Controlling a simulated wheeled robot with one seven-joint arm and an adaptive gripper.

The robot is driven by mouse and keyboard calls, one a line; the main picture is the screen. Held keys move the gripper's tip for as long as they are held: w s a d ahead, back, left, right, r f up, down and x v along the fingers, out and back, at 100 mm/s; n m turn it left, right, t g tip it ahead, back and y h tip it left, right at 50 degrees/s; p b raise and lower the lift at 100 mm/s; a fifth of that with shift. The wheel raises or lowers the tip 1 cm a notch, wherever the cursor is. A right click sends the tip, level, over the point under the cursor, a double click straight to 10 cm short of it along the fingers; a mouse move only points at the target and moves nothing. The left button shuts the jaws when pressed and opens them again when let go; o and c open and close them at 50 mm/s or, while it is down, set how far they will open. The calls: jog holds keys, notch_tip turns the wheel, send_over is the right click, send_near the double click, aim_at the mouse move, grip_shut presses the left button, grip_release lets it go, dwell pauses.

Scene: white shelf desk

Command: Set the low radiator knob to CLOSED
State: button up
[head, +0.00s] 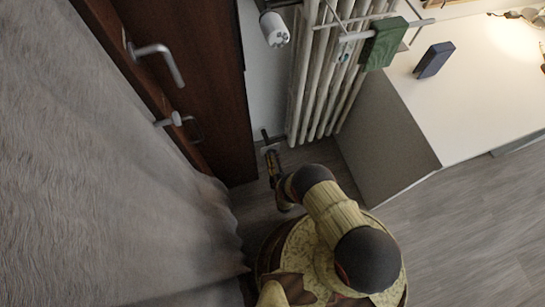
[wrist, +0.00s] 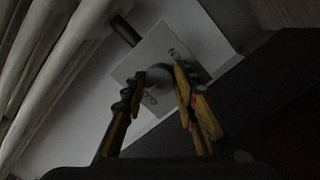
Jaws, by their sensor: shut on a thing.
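The knob's pointer mark cannot be made out. In the head view my gripper (head: 273,162) is low by the radiator's foot, and my arm partly hides the area.
A brown door (head: 190,70) and grey curtain (head: 100,150) are at left, a white desk (head: 470,100) at right.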

jog(key=shift+s+f+n, duration=0.1)
jog(key=shift+n, duration=0.6)
jog(key=o, duration=1.1)
jog(key=shift+o, duration=0.3)
jog(key=shift+r, duration=0.2)
jog(key=shift+w+r, duration=0.2)
jog(key=shift+r, duration=1.15)
notch_tip(320, 180, up, 7)
